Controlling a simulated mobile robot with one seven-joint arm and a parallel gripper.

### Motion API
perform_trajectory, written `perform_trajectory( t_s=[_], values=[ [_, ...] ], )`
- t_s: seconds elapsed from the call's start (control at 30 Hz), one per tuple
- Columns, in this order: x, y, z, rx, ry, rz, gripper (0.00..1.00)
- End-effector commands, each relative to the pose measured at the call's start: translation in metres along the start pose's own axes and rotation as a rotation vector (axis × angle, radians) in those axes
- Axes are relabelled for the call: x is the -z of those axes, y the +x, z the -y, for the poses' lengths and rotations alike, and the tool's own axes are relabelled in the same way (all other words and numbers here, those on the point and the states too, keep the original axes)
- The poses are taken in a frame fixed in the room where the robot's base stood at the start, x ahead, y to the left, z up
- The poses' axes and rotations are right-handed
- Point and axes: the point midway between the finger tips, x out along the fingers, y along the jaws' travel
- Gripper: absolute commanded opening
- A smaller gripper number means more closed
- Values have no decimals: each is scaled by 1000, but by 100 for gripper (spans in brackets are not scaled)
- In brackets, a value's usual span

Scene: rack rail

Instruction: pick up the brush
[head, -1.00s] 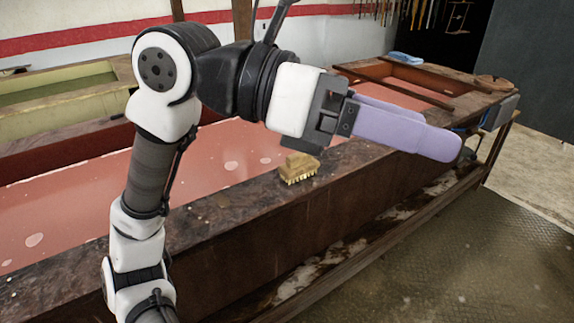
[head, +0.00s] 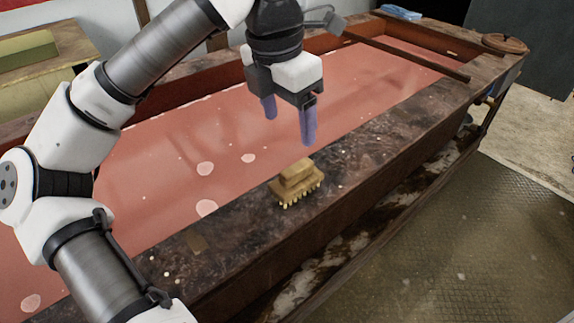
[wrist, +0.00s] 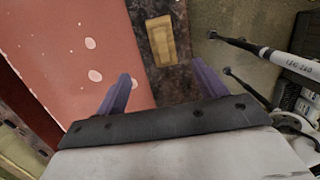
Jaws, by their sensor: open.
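The brush (head: 297,181) is a tan wooden block with a raised grip on top and pale bristles below. It rests bristles down on the broad dark rim of the vat in the head view. In the wrist view the brush (wrist: 161,41) lies ahead of the fingers, between their lines. My gripper (head: 288,124) points down with its two purple fingers apart and empty. It hangs above the vat near the rim, above the brush and apart from it. The fingers also show in the wrist view (wrist: 165,75).
The vat's dark rim (head: 372,140) borders a reddish surface (head: 200,150). A dark bar (head: 408,56) crosses the vat's far part. A blue cloth (head: 400,12) and a round brown lid-like object (head: 505,43) lie at the far end. Floor (head: 440,240) is open at right.

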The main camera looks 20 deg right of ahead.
Motion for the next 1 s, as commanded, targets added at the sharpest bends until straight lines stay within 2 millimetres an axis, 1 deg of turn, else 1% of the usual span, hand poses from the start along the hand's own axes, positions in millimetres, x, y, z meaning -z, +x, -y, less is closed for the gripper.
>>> perform_trajectory(
  t_s=[0.07, 0.3, 0.4, 0.5, 0.67, 0.77, 1.0],
  values=[
    [1, 9, -1, -3, -1, -8, 71],
    [1, 55, 0, 2, 0, -5, 71],
    [0, 71, 0, 1, -1, -4, 71],
    [0, 80, 0, 0, 0, -4, 71],
    [0, 89, 1, 1, 0, -4, 71],
    [-1, 99, 2, 3, 2, -3, 71],
    [-2, 130, 3, 2, -1, -2, 71]
  ],
)
